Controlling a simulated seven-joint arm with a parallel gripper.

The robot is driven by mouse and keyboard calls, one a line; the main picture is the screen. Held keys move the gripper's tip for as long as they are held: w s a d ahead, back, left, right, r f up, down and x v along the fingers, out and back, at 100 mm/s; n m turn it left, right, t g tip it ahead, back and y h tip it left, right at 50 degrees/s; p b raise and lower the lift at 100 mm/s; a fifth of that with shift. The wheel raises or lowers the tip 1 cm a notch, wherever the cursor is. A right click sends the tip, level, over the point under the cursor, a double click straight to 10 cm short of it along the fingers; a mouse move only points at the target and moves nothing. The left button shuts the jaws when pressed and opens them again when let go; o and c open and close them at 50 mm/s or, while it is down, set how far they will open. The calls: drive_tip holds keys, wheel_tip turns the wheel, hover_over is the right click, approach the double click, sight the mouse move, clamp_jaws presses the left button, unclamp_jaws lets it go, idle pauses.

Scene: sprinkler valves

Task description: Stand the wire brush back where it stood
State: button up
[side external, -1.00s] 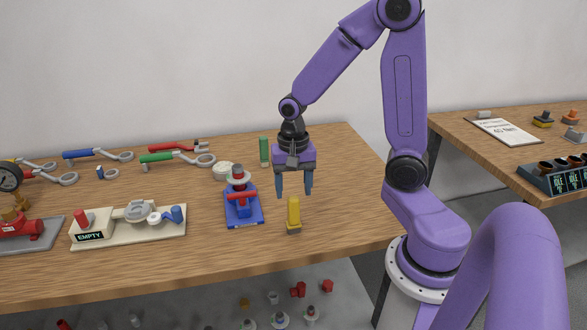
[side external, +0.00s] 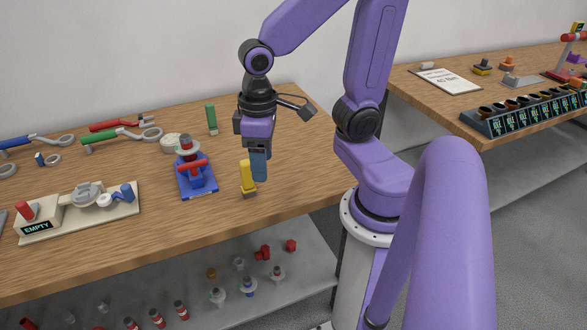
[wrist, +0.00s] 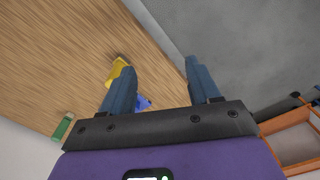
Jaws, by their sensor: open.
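The yellow piece (side external: 247,175) with a darker foot, which I take for the wire brush, stands upright on the wooden table near its front right edge. My gripper (side external: 259,170) points down right beside it, on its right in the side view. In the wrist view my gripper (wrist: 158,80) is open and empty, with table edge and grey floor between the fingers. The brush (wrist: 118,68) shows there just outside the left finger, partly hidden by it. I cannot tell whether they touch.
A blue stand (side external: 198,182) with a red-handled valve is left of the brush. A green block (side external: 211,120) stands behind. A cream board (side external: 80,212) marked EMPTY lies further left. A second table (side external: 480,90) is at the right, across a gap.

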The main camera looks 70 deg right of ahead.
drive_tip(key=s+a+n, duration=0.1)
drive_tip(key=s+n, duration=0.6)
drive_tip(key=n, duration=0.2)
drive_tip(key=shift+s+a+r, duration=0.15)
drive_tip(key=shift+s+a, duration=0.25)
